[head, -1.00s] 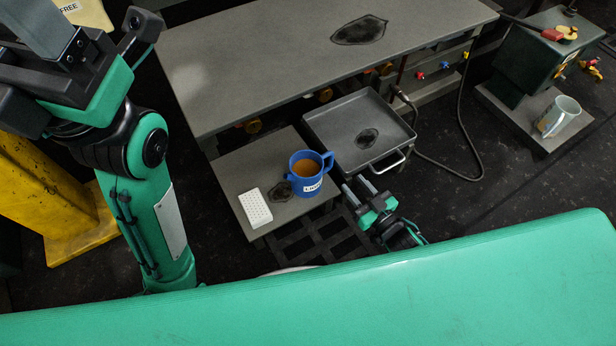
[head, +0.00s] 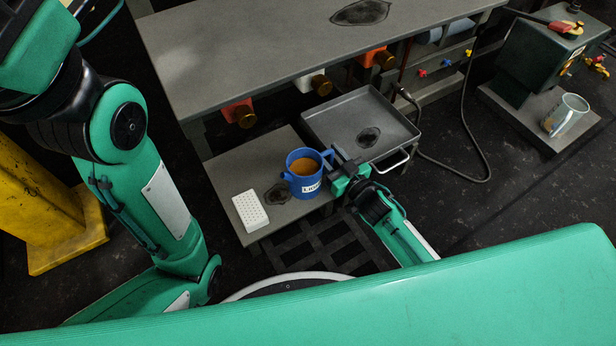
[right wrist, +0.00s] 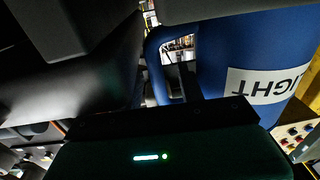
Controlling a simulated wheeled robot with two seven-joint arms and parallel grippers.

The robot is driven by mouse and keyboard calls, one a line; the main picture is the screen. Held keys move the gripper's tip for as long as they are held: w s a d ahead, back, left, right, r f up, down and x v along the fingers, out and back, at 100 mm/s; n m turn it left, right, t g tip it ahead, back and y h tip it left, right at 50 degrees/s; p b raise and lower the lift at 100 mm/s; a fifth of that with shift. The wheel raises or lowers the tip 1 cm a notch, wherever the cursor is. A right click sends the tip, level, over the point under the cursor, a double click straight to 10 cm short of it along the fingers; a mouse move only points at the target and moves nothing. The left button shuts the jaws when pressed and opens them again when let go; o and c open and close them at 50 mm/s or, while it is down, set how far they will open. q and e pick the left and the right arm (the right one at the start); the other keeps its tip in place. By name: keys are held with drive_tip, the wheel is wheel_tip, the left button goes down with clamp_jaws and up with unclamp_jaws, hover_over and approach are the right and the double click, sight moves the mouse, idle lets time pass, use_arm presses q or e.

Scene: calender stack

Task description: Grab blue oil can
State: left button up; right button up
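The blue oil can (head: 294,180), open-topped with orange-brown liquid inside, stands upright on the low grey shelf (head: 226,172). Its handle points right and a white label is on its side. My right gripper (head: 337,160) is at the handle side of the can. In the right wrist view the blue can (right wrist: 245,50) fills the upper right, with its label reading LIGHT upside down, and its handle (right wrist: 156,62) is close to my gripper. Whether the fingers are closed on the handle is unclear. My left arm is at the left of the head view; its gripper is out of frame.
A white perforated block (head: 250,211) lies left of the can. A grey metal tray (head: 335,122) is just behind my right gripper. A long grey bench (head: 240,60) stands behind.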

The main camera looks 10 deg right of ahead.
drive_tip(key=shift+x, duration=0.8)
clamp_jaws()
drive_tip(key=shift+r, duration=0.1)
